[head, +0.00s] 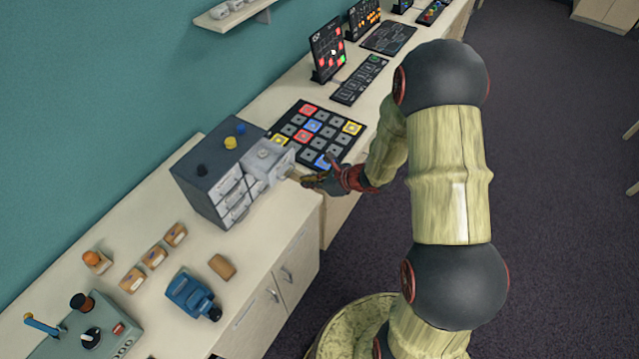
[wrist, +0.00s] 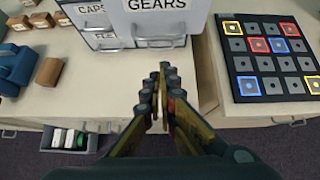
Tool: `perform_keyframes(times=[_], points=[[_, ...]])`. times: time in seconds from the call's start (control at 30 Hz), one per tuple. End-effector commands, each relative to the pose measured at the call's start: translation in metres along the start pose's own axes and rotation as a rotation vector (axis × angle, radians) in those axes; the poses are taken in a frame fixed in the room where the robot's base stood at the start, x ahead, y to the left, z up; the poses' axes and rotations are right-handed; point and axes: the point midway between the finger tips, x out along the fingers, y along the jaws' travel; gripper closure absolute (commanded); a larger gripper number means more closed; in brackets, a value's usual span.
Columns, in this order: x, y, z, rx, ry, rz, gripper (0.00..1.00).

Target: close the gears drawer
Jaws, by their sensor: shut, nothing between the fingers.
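The gears drawer (head: 268,160) is pulled out from the top of a grey drawer cabinet (head: 205,175) on the counter. Its front, labelled GEARS (wrist: 157,8), shows at the top of the wrist view with a metal handle below the label. My gripper (head: 302,179) is shut and empty, just in front of the drawer front. In the wrist view the fingertips (wrist: 160,72) point toward the handle and appear a little short of it; whether they touch is unclear. Lower drawers, with labels partly covered, show closed behind the gears drawer.
A black pad with coloured tiles (head: 318,135) lies right of the cabinet. Wooden blocks (head: 155,256), a blue device (head: 192,295) and a control box (head: 95,330) stand left on the counter. An open lower drawer (wrist: 68,138) shows below the counter edge.

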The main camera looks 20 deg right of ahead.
Motion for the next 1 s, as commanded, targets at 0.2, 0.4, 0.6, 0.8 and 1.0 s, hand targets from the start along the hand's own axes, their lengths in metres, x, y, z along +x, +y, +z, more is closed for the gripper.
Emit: perform_keyframes(times=[0.2,0.4,0.6,0.8,1.0], points=[[0.013,-0.001,0.019,-0.002,-0.002,-0.001,1.00],[0.016,0.000,0.022,-0.001,-0.001,-0.001,1.00],[0.016,-0.001,0.022,-0.001,-0.001,-0.001,1.00],[0.034,-0.001,0.034,-0.007,-0.002,0.000,1.00],[0.077,-0.001,0.068,-0.007,-0.002,0.001,1.00]])
